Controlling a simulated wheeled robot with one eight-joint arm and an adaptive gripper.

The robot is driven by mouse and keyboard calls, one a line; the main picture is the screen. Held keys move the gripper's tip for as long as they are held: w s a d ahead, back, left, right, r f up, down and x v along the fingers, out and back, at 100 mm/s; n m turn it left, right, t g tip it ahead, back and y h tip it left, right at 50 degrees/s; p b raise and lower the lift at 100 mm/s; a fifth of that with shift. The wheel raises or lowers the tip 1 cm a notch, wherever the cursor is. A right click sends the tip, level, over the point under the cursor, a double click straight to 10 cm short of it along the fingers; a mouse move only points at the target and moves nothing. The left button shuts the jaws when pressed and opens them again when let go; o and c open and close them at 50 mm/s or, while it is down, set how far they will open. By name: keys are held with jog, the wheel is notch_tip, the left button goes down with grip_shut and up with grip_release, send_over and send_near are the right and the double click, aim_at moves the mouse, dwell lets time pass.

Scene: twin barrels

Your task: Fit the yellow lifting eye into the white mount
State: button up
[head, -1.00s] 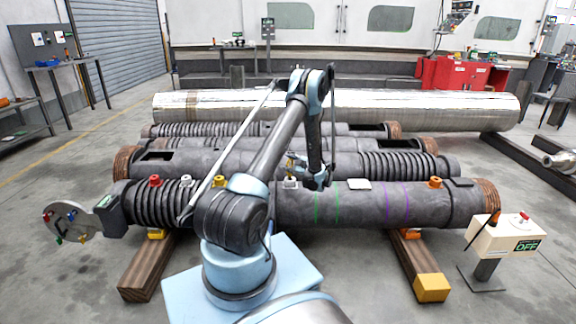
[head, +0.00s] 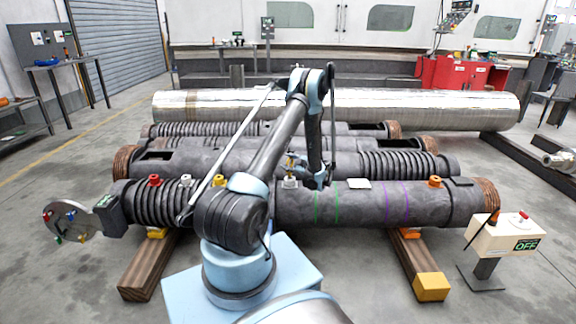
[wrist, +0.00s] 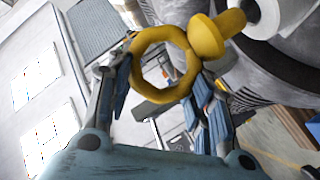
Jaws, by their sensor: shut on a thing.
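The yellow lifting eye (wrist: 206,38) has a ring, a round collar and a short stud. My gripper (wrist: 163,76) is shut on its ring, with one finger at each side. The eye is tilted in the wrist view, its stud pointing to the upper right towards the white mount (wrist: 277,14), which the frame's edge cuts off. The stud's end looks close to the mount; I cannot tell whether they touch. In the head view my gripper (head: 304,172) is just right of and above the white mount (head: 290,183) on the front barrel, and the eye is small there.
The front barrel (head: 360,207) lies on wooden beams. It also carries a red fitting (head: 154,180), another white fitting (head: 186,181), an orange fitting (head: 435,182) and a flat white plate (head: 360,184). More barrels lie behind. A control box (head: 505,238) stands at the right.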

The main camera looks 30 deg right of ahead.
jog(key=shift+f, duration=1.85)
dwell(0.5)
jog(key=o, duration=1.4)
jog(key=shift+c, duration=0.2)
